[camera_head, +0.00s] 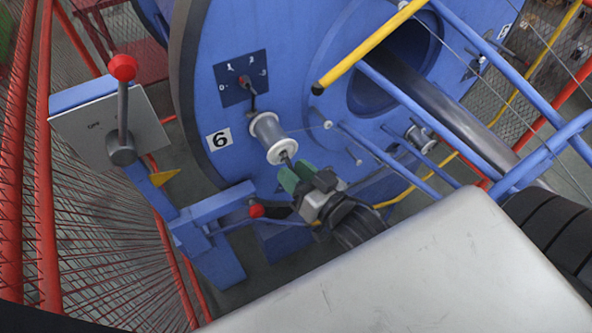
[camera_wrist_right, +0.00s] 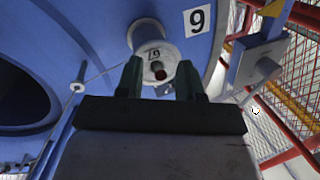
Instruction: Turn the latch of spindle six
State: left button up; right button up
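Spindle six carries a pale bobbin (camera_head: 268,136) on the blue disc, beside the white "6" label (camera_head: 219,139). A small dark latch (camera_head: 285,157) sits at the spindle's outer end. In the right wrist view the bobbin (camera_wrist_right: 150,36) faces me, with a reddish-dark spindle tip (camera_wrist_right: 158,72) near its centre. My right gripper (camera_head: 289,176) has green fingertips just in front of the spindle end. In the right wrist view its two fingers (camera_wrist_right: 159,80) stand apart, with the tip showing in the gap. I cannot tell whether they touch it. My left gripper is not in view.
A dial plate (camera_head: 241,79) is above the bobbin. A red-knobbed lever (camera_head: 122,68) on a grey box stands at left, and another red knob (camera_head: 256,211) is left of my gripper. Blue bars and a yellow-ended bar (camera_head: 370,45) cross at right. Red mesh fencing (camera_head: 85,225) lines the left.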

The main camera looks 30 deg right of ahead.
jog(key=shift+c, duration=0.3)
grip_shut()
jog(key=t+b, duration=0.1)
jog(key=b, duration=0.2)
jog(key=f+n+t+y+b, duration=0.1)
jog(key=t+b, duration=0.1)
jog(key=b, duration=0.1)
jog(key=shift+w+f, duration=0.3)
jog(key=shift+w, duration=0.1)
jog(key=shift+r+t+y+b, duration=0.15)
jog(key=shift+t+y+b, duration=0.15)
jog(key=shift+t+b, duration=0.15)
